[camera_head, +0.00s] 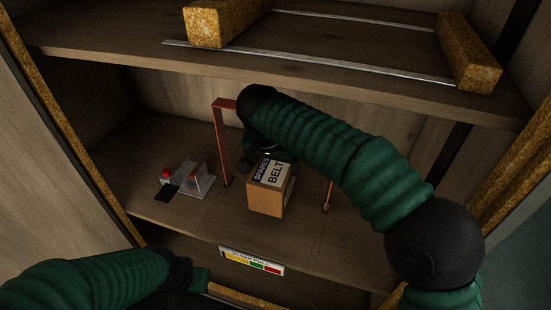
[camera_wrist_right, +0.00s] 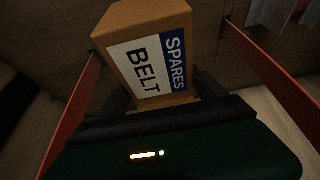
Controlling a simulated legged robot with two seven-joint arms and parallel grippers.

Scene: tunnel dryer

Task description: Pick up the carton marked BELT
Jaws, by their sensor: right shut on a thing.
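The carton marked SPARES BELT (camera_head: 265,200) is a small brown box with a white and blue label, on or just above the middle shelf; I cannot tell whether it touches the shelf. It also shows large in the right wrist view (camera_wrist_right: 150,20), label facing the camera. My right gripper (camera_head: 262,155) reaches down from behind the carton and is shut on it; its dark fingers lie along the carton's sides in the wrist view (camera_wrist_right: 160,95). My left gripper (camera_head: 190,278) is low at the front left, dark and partly cut off, its jaws unclear.
A red frame (camera_head: 221,145) stands around the carton, with a post (camera_head: 328,195) to its right. A small device with a red button (camera_head: 166,174) and clear guard (camera_head: 200,178) sits left. An upper shelf (camera_head: 120,48) hangs above. A coloured label strip (camera_head: 250,261) marks the front edge.

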